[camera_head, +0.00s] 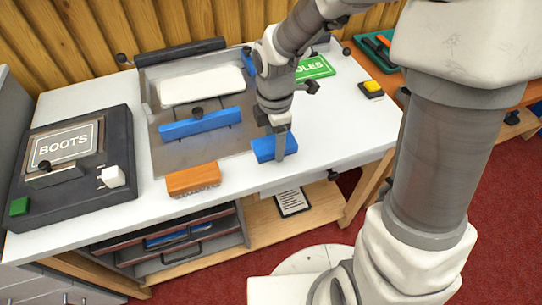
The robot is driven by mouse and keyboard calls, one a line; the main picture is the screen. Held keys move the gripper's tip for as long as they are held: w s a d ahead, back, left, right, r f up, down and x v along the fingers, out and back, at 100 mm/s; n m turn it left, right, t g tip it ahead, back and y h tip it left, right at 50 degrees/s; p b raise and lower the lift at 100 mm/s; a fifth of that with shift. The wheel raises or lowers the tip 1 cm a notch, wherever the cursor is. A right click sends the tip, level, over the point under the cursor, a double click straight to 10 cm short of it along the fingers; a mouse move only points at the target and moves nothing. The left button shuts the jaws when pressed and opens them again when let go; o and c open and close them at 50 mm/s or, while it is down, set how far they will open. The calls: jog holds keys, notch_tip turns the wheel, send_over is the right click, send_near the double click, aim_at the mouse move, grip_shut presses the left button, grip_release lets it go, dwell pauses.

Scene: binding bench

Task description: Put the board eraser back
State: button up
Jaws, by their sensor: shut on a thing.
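A blue block (264,149), which looks like the board eraser, is at the middle of the white bench top, near the right edge of the grey metal plate. My gripper (279,142) points down over it and is shut on it, with a grey finger across its near face. I cannot tell whether the block touches the bench or is slightly above it. Its marked resting place is not clear in this view.
An orange-brown brush (193,180) lies at the bench's front edge, left of the block. A blue clamp bar (201,124) and white pad (201,85) are on the metal plate (172,147). A BOOTS box (72,160) is left; a green sign (315,68) and yellow button (371,87) are right.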

aim_at(271, 163)
jog(key=shift+s+a+f, duration=0.15)
jog(key=shift+a+f, duration=0.25)
jog(key=shift+a, duration=0.05)
jog(key=shift+f+b, duration=0.7)
jog(key=shift+f, duration=1.1)
jog(key=shift+f, duration=0.1)
jog(key=shift+f, duration=0.15)
jog(key=o, duration=1)
